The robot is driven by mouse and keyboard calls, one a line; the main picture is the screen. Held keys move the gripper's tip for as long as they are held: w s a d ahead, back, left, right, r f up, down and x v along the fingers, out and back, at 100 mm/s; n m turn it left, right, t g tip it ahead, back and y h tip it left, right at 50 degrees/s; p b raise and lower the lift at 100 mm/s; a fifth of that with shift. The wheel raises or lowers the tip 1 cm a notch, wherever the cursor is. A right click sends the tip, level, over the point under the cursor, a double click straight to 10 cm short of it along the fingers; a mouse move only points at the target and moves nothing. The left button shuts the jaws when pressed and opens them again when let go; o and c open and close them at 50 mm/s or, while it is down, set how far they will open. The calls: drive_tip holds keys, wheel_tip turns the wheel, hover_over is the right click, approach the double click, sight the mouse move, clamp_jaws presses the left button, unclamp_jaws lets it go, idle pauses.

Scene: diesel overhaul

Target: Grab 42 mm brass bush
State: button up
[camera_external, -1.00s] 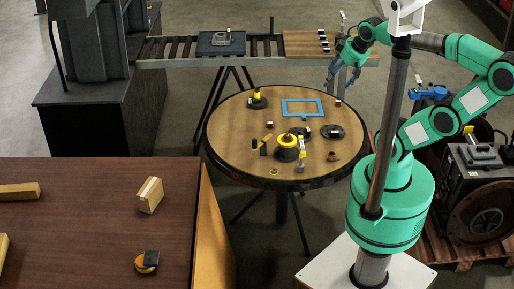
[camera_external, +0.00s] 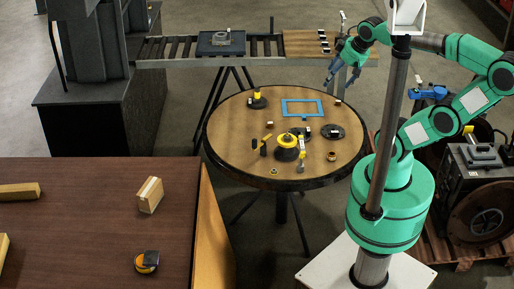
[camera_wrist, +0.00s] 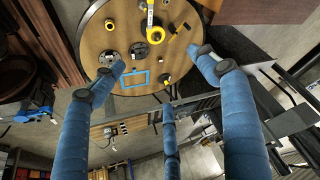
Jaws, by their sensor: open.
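Several small brass-coloured bushes lie on the round table (camera_external: 235,140). The largest-looking ring (camera_external: 331,156) is near the right front edge and also shows in the wrist view (camera_wrist: 109,25). A smaller ring (camera_external: 274,171) lies at the front edge. Brownish pieces lie at the middle left (camera_external: 269,125) and back right (camera_external: 338,102). I cannot tell which bush is 42 mm. My gripper (camera_external: 343,75) is above and behind the table's back right edge, clear of every bush. In the wrist view its blue fingers (camera_wrist: 160,62) are spread wide and empty.
A blue frame (camera_external: 302,101), a yellow-topped dark part (camera_external: 287,150), dark round flanges (camera_external: 333,131) and an upright tool (camera_external: 301,148) crowd the table. A roller conveyor (camera_external: 180,50) runs behind it. A brown bench (camera_external: 90,215) stands front left. The table's left side is mostly clear.

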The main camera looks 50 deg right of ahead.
drive_tip(key=c, duration=0.5)
drive_tip(key=w+d+f+m+g+p, duration=0.1)
drive_tip(key=w+d+f+g, duration=0.1)
drive_tip(key=w+d+f, duration=0.45)
drive_tip(key=w+d+f+m+g+p, duration=0.15)
drive_tip(key=w+f, duration=0.25)
drive_tip(key=f, duration=0.5)
drive_tip(key=d+f+m, duration=0.1)
drive_tip(key=d+f, duration=0.1)
drive_tip(key=f, duration=0.5)
drive_tip(key=s+d+f+m+g, duration=0.1)
drive_tip(key=d+f, duration=0.2)
drive_tip(key=f, duration=0.4)
drive_tip(key=s+d+f+m+g+p, duration=0.1)
drive_tip(key=d+f, duration=0.1)
drive_tip(key=f, duration=0.5)
drive_tip(key=shift+s+d+f, duration=0.15)
drive_tip(key=shift+f, duration=0.05)
drive_tip(key=shift+f, duration=0.1)
